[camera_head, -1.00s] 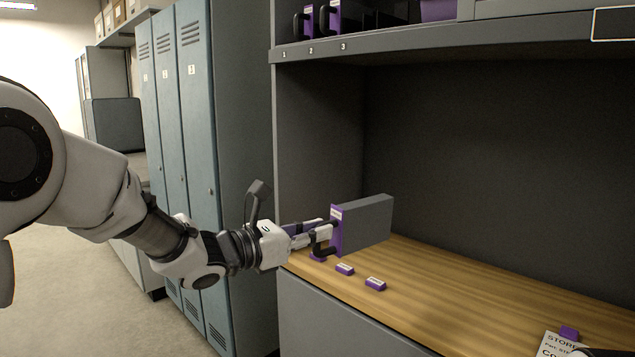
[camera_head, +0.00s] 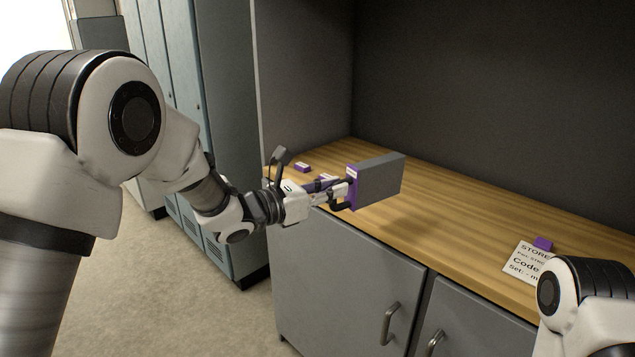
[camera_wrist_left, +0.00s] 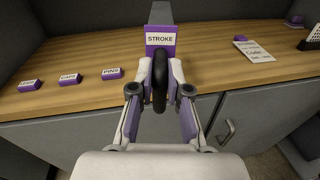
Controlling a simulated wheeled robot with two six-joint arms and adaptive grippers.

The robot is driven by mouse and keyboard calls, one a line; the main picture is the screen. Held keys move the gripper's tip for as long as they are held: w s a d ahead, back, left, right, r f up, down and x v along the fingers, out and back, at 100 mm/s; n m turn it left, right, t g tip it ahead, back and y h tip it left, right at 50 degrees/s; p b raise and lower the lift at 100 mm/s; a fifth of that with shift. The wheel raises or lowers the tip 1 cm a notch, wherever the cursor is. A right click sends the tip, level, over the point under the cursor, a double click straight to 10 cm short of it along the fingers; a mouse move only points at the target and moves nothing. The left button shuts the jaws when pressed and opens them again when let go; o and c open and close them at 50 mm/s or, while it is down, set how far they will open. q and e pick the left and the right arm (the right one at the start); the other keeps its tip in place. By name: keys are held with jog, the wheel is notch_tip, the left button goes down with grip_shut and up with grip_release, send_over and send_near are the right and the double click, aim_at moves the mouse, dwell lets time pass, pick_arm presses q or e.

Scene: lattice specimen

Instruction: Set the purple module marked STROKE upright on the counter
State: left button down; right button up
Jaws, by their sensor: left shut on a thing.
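The module marked STROKE has a dark grey, box-like body (camera_head: 383,180) and a purple front plate (camera_head: 352,187). Its white STROKE label (camera_wrist_left: 160,38) reads level in the left wrist view. My left gripper (camera_head: 341,189) is shut on the black handle (camera_wrist_left: 160,82) on the module's front. The module looks upright in the grip, by the front edge of the wooden counter (camera_head: 450,215). I cannot tell whether its underside touches the counter. My right arm (camera_head: 590,300) shows at the lower right in the head view, and its gripper is out of view.
Small purple labelled blocks, one reading PINS (camera_wrist_left: 112,73), lie on the counter left of the module. A printed sheet (camera_head: 522,262) and a purple block (camera_head: 543,243) lie to the right. Grey cabinet doors (camera_head: 350,290) are below; the counter behind the module looks clear.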

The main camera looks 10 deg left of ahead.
aim_at(367, 180)
pick_arm(q)
jog(key=p+x, duration=0.1)
jog(key=x, duration=0.2)
jog(key=f+p+x, duration=0.1)
jog(key=p+x, duration=0.1)
jog(key=x, duration=0.2)
jog(key=w+a+p+x, duration=0.1)
jog(key=x, duration=0.2)
jog(key=shift+w+d+f+p, duration=0.2)
jog(key=shift+w+f+p, duration=0.1)
jog(key=shift+f+p, duration=0.05)
jog(key=f+b, duration=0.1)
jog(key=b, duration=0.1)
jog(key=w+f+b, duration=0.1)
jog(key=f+b, duration=0.1)
jog(key=d+f+b, duration=0.1)
jog(key=b, duration=0.1)
jog(key=shift+w+f, duration=0.25)
jog(key=shift+f, duration=0.15)
jog(key=shift+r, duration=0.1)
jog(key=shift+b, duration=0.4)
grip_release()
jog(key=shift+f, duration=0.25)
jog(key=shift+s+a, duration=0.1)
